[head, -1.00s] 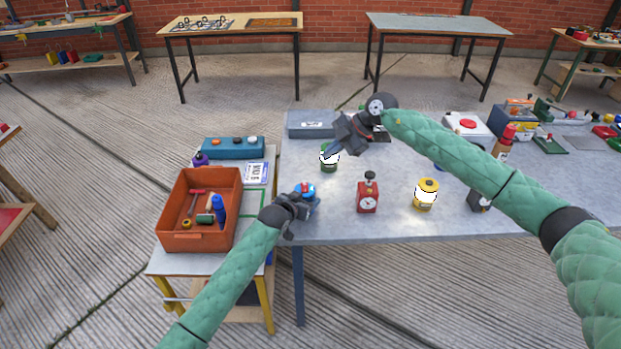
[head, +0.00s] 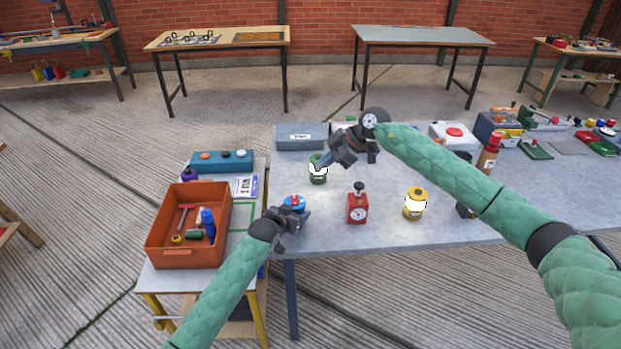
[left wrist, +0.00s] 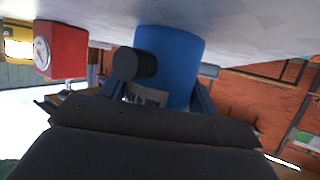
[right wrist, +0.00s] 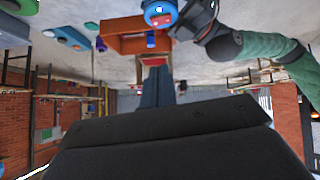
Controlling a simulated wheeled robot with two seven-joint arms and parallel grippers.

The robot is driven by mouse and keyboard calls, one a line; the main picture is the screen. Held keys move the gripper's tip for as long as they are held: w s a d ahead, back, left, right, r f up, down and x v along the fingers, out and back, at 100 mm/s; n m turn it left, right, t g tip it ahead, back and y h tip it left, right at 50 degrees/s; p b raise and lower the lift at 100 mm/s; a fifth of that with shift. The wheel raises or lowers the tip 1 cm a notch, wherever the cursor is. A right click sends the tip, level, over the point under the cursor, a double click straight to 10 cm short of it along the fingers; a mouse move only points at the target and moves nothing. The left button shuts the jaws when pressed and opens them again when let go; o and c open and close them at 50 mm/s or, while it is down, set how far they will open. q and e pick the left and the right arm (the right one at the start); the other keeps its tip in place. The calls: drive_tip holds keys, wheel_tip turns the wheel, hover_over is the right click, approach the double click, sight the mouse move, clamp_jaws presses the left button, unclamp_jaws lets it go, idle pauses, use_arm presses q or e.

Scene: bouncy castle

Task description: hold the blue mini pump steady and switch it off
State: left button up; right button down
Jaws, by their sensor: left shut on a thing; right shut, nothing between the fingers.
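The blue mini pump (head: 295,202) stands near the left front corner of the grey table, with red on its top. My left gripper (head: 293,212) is shut on its body from the front. In the left wrist view the blue body (left wrist: 172,62) sits between the fingers, with a dark round knob or nozzle beside it. My right gripper (head: 325,160) is shut and empty, above and behind the pump, near the green canister. In the right wrist view its closed fingers (right wrist: 157,85) show, with the pump top (right wrist: 160,12) beyond, apart from them. The switch position cannot be told.
A green canister (head: 318,172), a red box with a dial (head: 357,208) and a yellow canister (head: 415,205) stand nearby on the table (head: 330,237). An orange crate (head: 163,238) with tools sits on the lower side table at left. A grey case (head: 298,137) lies behind.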

hover_over(291, 201)
drive_tip(key=d, duration=0.4)
drive_tip(key=f, duration=0.6)
drive_tip(key=shift+w+a, duration=0.25)
drive_tip(key=shift+w, duration=0.15)
drive_tip(key=f, duration=0.3)
drive_tip(key=shift+w+a+f, duration=0.1)
drive_tip(key=shift+w+a, duration=0.1)
drive_tip(key=shift+a, duration=0.1)
drive_tip(key=shift+w+f, duration=0.1)
drive_tip(key=shift+f, duration=0.6)
drive_tip(key=shift+f, duration=0.15)
drive_tip(key=shift+s+d, duration=0.1)
drive_tip(key=shift+s, duration=0.65)
drive_tip(key=shift+r, duration=0.2)
